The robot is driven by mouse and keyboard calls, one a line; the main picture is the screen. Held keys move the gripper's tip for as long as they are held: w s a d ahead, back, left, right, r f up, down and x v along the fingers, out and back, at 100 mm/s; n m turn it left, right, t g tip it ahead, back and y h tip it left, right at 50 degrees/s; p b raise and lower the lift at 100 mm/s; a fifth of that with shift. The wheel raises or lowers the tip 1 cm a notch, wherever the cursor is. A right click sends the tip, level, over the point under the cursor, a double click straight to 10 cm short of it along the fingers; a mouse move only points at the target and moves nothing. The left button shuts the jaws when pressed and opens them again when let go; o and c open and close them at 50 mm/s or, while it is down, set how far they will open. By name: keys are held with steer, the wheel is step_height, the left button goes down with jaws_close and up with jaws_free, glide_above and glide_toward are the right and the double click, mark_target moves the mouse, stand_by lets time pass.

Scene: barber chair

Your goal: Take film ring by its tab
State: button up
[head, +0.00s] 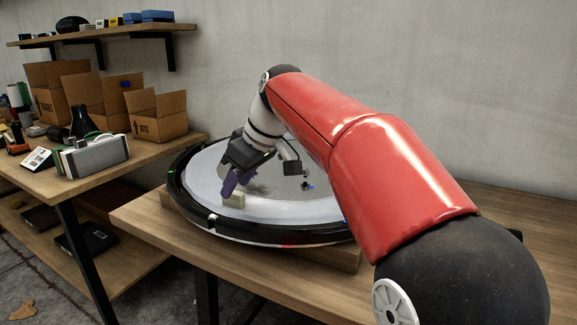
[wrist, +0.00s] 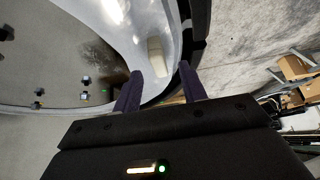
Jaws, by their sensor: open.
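The film ring is a large black round frame (head: 192,213) with a pale, glossy film inside, lying on the wooden table. A small beige block (head: 234,200), which looks like the tab, stands on the pale band near the front left of the ring. In the wrist view the beige tab (wrist: 155,57) shows just beyond the fingertips, between their lines. My gripper (head: 229,186) is open, its purple fingers pointing down beside the tab. The wrist view shows both fingers apart (wrist: 160,72) with nothing between them. Whether a finger touches the tab I cannot tell.
A left table holds cardboard boxes (head: 158,115) and a grey case (head: 96,157). A shelf (head: 100,33) hangs on the wall. My red arm covers the ring's right side.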

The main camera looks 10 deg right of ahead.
steer(key=shift+x, duration=1)
jaws_close()
steer(key=shift+r, duration=0.1)
